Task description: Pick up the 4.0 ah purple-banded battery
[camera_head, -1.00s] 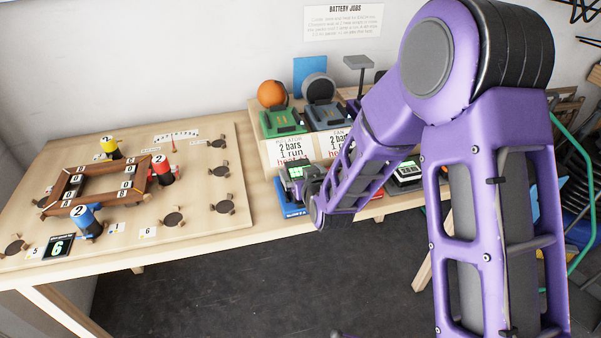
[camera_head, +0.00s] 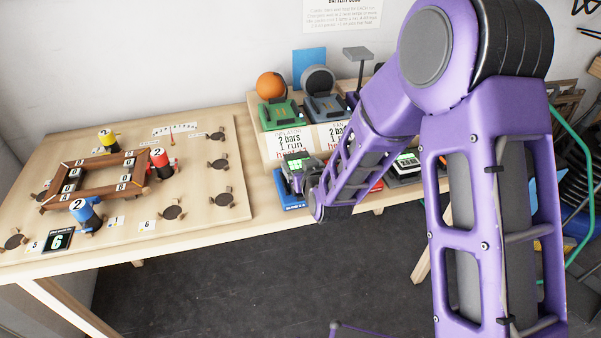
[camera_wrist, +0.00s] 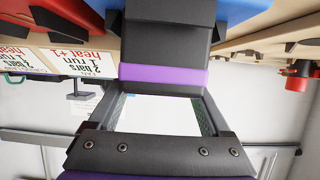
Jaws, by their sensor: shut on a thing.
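The purple-banded battery (camera_wrist: 165,52) is a dark block with a bright purple stripe, seen close up in the wrist view. My gripper (camera_wrist: 163,110) is shut on it, with one finger on each side near the purple band. In the head view the battery (camera_head: 297,161) shows a lit green display and sits at the end of my arm, over the blue charger base (camera_head: 290,203) at the bench's front edge. My gripper (camera_head: 312,178) is partly hidden there by my own wrist. I cannot tell whether the battery still touches the base.
Green (camera_head: 281,115) and grey (camera_head: 325,108) docks stand on a labelled riser behind. A wooden game board (camera_head: 205,190) with coloured pegs lies left. The floor in front is clear.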

